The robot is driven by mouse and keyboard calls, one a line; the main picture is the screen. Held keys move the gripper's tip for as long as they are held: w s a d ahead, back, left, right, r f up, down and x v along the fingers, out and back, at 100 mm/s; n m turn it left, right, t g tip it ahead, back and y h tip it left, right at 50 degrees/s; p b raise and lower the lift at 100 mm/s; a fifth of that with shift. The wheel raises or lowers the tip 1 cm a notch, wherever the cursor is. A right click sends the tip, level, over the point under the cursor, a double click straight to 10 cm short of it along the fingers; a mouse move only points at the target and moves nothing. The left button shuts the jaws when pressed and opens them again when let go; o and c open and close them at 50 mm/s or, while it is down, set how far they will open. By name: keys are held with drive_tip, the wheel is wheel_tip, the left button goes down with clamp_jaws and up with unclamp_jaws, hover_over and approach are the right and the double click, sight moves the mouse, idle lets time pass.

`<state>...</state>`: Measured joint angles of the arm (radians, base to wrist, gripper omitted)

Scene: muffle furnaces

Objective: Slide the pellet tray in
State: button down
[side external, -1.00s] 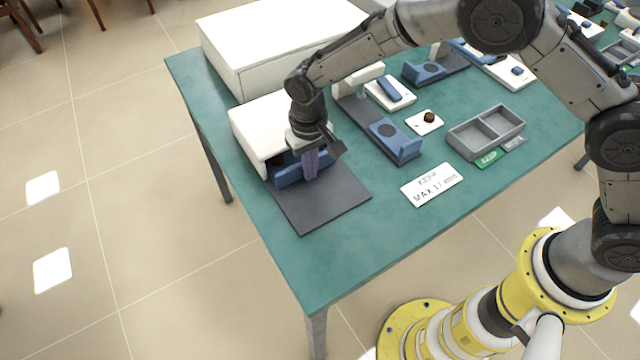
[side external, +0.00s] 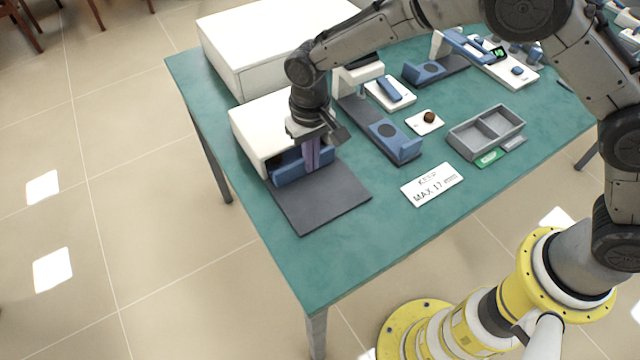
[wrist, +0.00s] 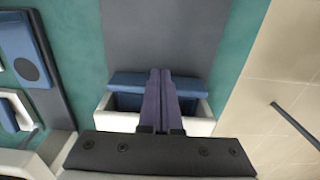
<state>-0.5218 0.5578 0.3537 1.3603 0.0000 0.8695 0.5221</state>
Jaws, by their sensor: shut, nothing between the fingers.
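The blue pellet tray (side external: 290,174) sits low in the front opening of the small white furnace (side external: 262,130), its front part showing over the dark mat (side external: 320,198). In the wrist view the tray's blue front (wrist: 125,82) lies across the ends of the white side walls (wrist: 200,122). My gripper (side external: 312,166) points down at the tray, its purple fingers shut together with nothing between them. In the wrist view the fingers (wrist: 160,72) reach over the middle of the tray and hide part of it. I cannot tell whether they touch it. Pellets cannot be made out.
A larger white box (side external: 270,50) stands behind the furnace. To the right are a blue-and-grey stand (side external: 395,140), a grey two-part bin (side external: 485,130) and a "MAX 17" sign (side external: 432,185). The dark mat is bare, and the teal table (side external: 340,255) is clear toward the front.

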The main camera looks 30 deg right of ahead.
wheel_tip(320, 180, up, 4)
drive_tip(key=shift+f, duration=0.25)
idle(0.5)
